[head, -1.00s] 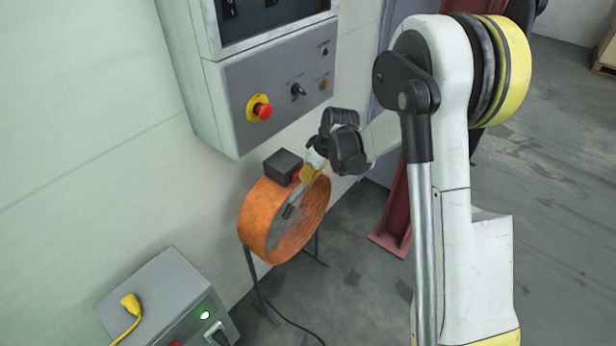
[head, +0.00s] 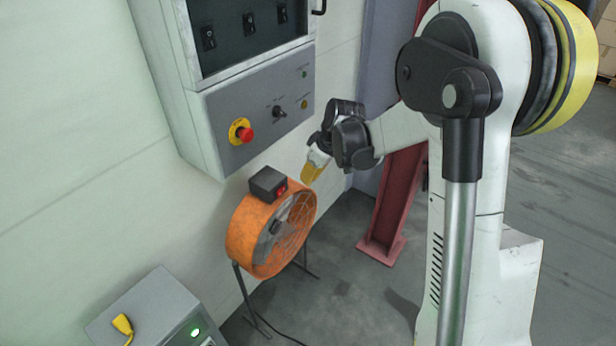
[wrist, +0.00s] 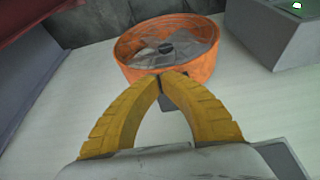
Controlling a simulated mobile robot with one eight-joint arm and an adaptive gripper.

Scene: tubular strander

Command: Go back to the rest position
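My gripper (head: 308,178) is in the air just above and to the right of the orange fan's top in the head view. In the wrist view its two yellow fingers (wrist: 160,80) meet at the tips, with nothing seen between them. The orange drum fan (head: 240,236) stands on thin dark legs by the wall. A dark box with a red switch (head: 268,184) sits on top of the fan. In the wrist view the fan (wrist: 200,68) lies beyond the fingertips. The fingertips look apart from it.
A grey control cabinet (head: 217,110) with a red emergency button (head: 246,135) hangs on the wall left of my arm. A grey box (head: 150,300) with a yellow plug (head: 122,324) and green light stands lower left. A red steel post (head: 392,205) rises behind my arm.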

